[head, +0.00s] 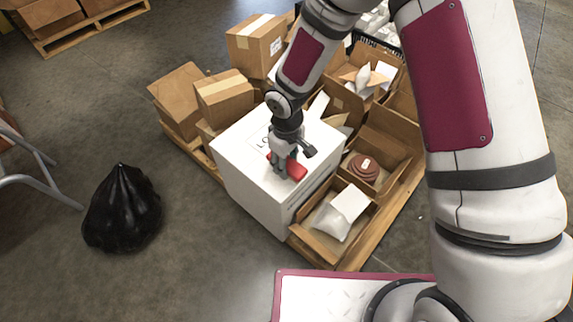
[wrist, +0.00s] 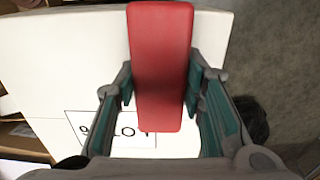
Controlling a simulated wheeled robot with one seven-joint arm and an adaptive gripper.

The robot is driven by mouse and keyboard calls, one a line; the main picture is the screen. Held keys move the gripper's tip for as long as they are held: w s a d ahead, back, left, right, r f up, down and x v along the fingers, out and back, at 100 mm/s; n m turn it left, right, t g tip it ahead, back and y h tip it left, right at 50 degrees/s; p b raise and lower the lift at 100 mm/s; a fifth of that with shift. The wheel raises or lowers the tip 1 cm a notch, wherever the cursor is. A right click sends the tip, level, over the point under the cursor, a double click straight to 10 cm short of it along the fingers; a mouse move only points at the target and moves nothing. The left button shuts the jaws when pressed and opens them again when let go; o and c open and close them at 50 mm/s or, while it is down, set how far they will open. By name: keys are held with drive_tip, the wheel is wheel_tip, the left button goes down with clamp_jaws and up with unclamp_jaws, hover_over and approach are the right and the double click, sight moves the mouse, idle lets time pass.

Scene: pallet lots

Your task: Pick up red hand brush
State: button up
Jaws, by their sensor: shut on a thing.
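The red hand brush (wrist: 162,60) is between the two fingers of my gripper (wrist: 160,88) in the wrist view, with the fingers closed against its long sides. In the head view the brush (head: 297,168) shows as a red block under my gripper (head: 284,163), over the top of a white box (head: 240,168). I cannot tell whether the brush touches the box top. The gripper hides part of the brush in the head view. A printed label lies on the white box below the brush in the wrist view.
The white box stands on a wooden pallet (head: 352,262) among open cartons, one holding a brown coiled item (head: 364,168) and one a white bag (head: 335,222). Closed cartons (head: 224,98) stand behind. A black bag (head: 122,208) sits on the floor at left; floor between is clear.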

drive_tip(key=s+d, duration=0.1)
drive_tip(key=s, duration=0.4)
drive_tip(key=s+d+r, duration=0.1)
drive_tip(key=s, duration=0.4)
drive_tip(key=s+d+r+p, duration=0.1)
drive_tip(key=s+d, duration=0.1)
drive_tip(key=s, duration=0.3)
drive_tip(key=shift+s+d+r, duration=0.1)
drive_tip(key=shift+s+r, duration=0.1)
drive_tip(key=shift+s, duration=0.05)
